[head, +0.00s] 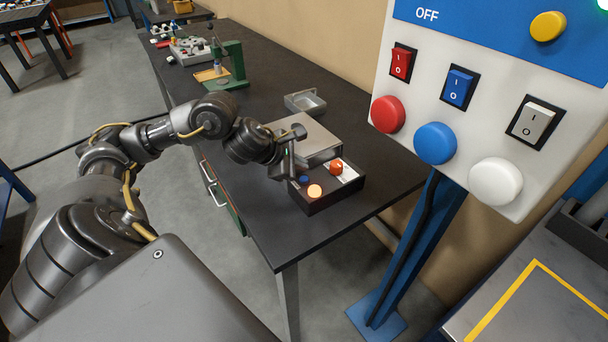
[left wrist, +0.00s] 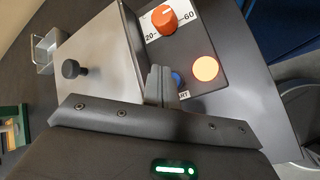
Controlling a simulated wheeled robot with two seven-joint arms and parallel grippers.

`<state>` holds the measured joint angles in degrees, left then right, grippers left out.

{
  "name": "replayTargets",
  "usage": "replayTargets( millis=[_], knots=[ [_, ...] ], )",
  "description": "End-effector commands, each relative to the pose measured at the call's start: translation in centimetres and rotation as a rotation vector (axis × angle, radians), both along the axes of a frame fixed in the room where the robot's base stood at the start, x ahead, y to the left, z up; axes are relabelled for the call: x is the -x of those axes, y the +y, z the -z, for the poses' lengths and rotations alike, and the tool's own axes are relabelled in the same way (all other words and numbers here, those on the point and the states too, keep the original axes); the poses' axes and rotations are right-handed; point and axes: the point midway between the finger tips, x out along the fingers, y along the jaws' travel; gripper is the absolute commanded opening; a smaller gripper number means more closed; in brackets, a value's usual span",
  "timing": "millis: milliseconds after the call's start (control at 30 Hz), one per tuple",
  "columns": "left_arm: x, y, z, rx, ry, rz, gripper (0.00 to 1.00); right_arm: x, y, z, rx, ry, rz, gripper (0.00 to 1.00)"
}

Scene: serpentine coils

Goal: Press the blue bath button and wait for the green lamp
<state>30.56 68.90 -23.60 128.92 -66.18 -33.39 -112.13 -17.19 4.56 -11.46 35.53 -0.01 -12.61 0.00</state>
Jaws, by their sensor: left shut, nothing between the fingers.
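The bath (head: 318,142) is a metal-lidded box with a dark control panel, standing near the front corner of the dark bench. Its blue button (head: 304,180) sits on the panel beside a round lamp (head: 315,191) that glows orange, not green. In the left wrist view the blue button (left wrist: 177,79) is partly hidden by my fingers, and the lamp (left wrist: 205,68) glows orange. My left gripper (head: 291,173) is shut and empty, its tips right at the blue button. I cannot tell if they touch it. My right gripper is not in view.
An orange knob (head: 336,167) marked 20–60 is on the same panel. A small metal tray (head: 305,102) and a green stand (head: 232,66) are farther back. A post-mounted panel with a large blue button (head: 435,143) stands at the right.

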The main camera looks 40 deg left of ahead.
Motion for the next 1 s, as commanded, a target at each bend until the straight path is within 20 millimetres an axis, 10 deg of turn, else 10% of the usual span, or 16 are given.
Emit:
replayTargets(
  millis=[300,1000],
  knots=[
    [0.0,0.0,-3.4,0.001,-0.001,-0.001,0.00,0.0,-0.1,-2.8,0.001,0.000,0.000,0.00],
    [0.0,0.0,-3.4,0.001,0.000,-0.001,0.00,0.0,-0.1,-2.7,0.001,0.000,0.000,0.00]
  ],
)
